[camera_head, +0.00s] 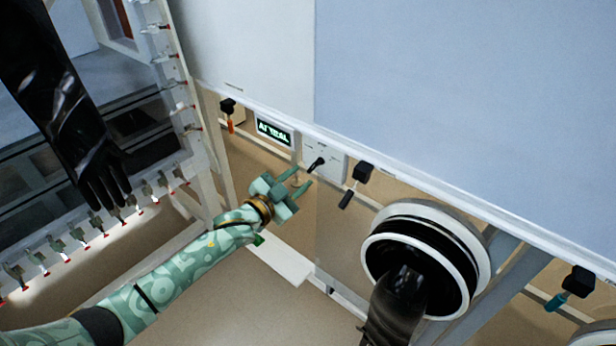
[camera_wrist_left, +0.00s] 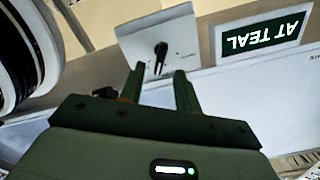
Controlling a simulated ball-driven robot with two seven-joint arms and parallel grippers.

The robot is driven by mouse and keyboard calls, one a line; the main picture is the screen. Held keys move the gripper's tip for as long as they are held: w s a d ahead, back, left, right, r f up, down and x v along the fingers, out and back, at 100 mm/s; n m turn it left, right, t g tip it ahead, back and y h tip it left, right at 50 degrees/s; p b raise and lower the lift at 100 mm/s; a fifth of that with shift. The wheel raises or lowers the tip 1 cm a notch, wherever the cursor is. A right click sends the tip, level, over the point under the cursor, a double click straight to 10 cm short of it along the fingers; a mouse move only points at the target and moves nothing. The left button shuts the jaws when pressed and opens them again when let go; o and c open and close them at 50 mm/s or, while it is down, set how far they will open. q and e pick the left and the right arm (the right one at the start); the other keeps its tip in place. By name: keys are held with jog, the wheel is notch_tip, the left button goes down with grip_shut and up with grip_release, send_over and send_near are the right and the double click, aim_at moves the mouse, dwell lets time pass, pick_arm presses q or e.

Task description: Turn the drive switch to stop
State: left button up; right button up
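The drive switch (camera_head: 316,164) is a small black lever on a white panel (camera_head: 335,160) under the edge of the pale hood. In the left wrist view the switch (camera_wrist_left: 160,55) shows on its white plate (camera_wrist_left: 181,40), just beyond the fingertips. My left gripper (camera_head: 298,180) is open and empty, its fingers pointing at the switch. In the wrist view the fingers (camera_wrist_left: 159,74) stand apart with the lever in line with the gap between them; I cannot tell whether they touch the plate. My right gripper is not in view.
A lit sign (camera_head: 274,132) reading "AT TEAL" is left of the panel. Black-handled clamps, including one with an orange tip (camera_head: 228,112) and one to the right (camera_head: 361,174), line the edge. A round white port (camera_head: 425,258) with a black glove lies right; another black glove (camera_head: 60,90) hangs left.

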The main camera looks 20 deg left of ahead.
aim_at(311, 169)
pick_arm(q)
jog(key=b+x, duration=0.1)
jog(key=x, duration=0.1)
jog(key=shift+w+d+f, duration=0.1)
jog(key=shift+w+f, duration=0.05)
jog(key=shift+w, duration=0.2)
jog(key=shift+w+d, duration=0.2)
jog(key=shift+w, duration=0.3)
grip_shut()
jog(key=shift+r, duration=0.25)
